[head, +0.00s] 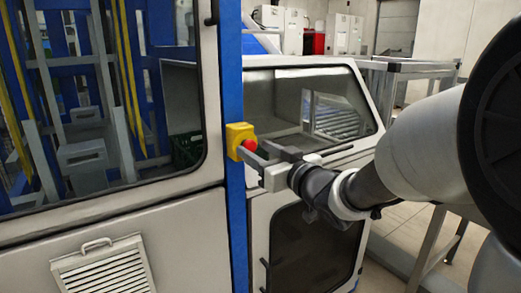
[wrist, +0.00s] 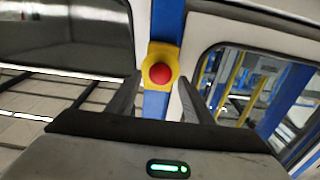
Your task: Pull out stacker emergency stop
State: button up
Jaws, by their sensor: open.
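The emergency stop is a red mushroom button (head: 250,145) on a yellow box (head: 235,135), fixed to the blue post (head: 232,70) of the stacker. My gripper (head: 255,152) is open, with its fingers pointing at the button and close to it. In the wrist view the red button (wrist: 160,73) and its yellow box (wrist: 161,58) sit between and just beyond the two fingertips (wrist: 159,88). The fingers stand on either side with space around the button. I cannot tell whether a fingertip touches it.
A windowed stacker door (head: 110,205) with a vent lies left of the post. A lower windowed panel (head: 312,105) stands to the right, behind my gripper. A grey metal frame (head: 415,68) stands farther right. Floor (head: 400,225) shows at the right.

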jog(key=shift+x, duration=1.05)
grip_shut()
jog(key=shift+v, duration=0.75)
grip_release()
jog(key=b+v, duration=0.3)
jog(key=v, duration=1.4)
jog(key=shift+d, duration=0.15)
